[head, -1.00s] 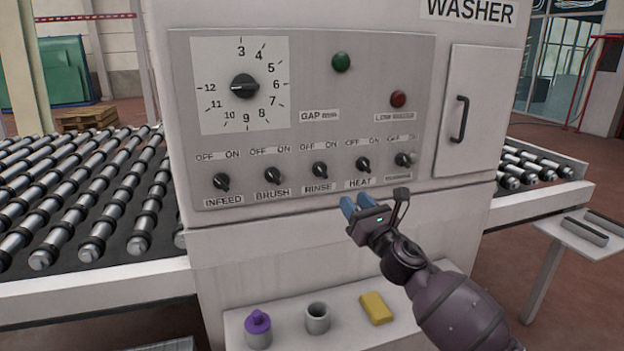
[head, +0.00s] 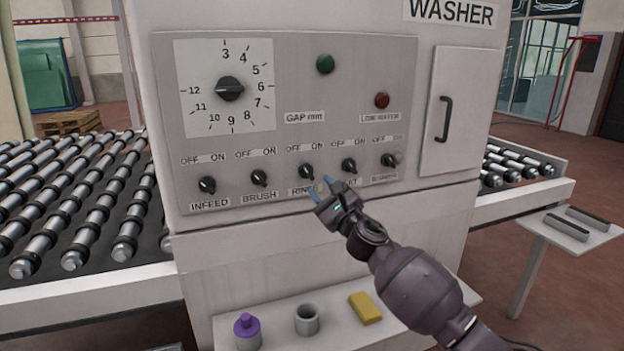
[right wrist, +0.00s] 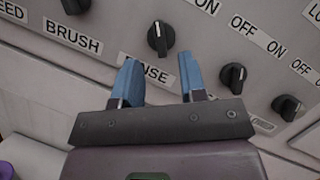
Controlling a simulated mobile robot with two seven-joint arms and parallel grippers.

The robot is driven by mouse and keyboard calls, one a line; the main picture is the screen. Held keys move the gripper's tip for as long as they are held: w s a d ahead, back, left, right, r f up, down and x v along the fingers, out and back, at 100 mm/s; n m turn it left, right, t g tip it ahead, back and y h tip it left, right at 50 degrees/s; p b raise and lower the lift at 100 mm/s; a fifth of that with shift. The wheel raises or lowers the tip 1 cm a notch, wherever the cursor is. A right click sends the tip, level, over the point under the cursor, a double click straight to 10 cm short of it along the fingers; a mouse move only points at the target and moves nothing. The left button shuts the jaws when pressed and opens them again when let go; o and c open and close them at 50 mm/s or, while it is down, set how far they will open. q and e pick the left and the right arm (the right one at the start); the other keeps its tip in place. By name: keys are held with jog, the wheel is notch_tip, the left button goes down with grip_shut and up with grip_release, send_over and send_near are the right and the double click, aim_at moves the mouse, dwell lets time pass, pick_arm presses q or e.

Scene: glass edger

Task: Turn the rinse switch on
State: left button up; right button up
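The rinse switch (head: 306,171) is a black knob on the grey washer panel (head: 290,135), with OFF and ON labels above it and a partly covered RINSE label below. In the right wrist view the open fingers (right wrist: 161,80) point toward the panel. My left gripper is not in view.
The brush knob (head: 259,178) is left of the rinse knob and the heat knob (head: 349,166) right of it. A shelf below holds a purple-topped bottle (head: 247,331), a grey cup (head: 307,320) and a yellow sponge (head: 365,308). Roller conveyors flank the washer.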

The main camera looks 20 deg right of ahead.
aim_at(310, 175)
jog(key=shift+x, duration=2.4)
grip_shut()
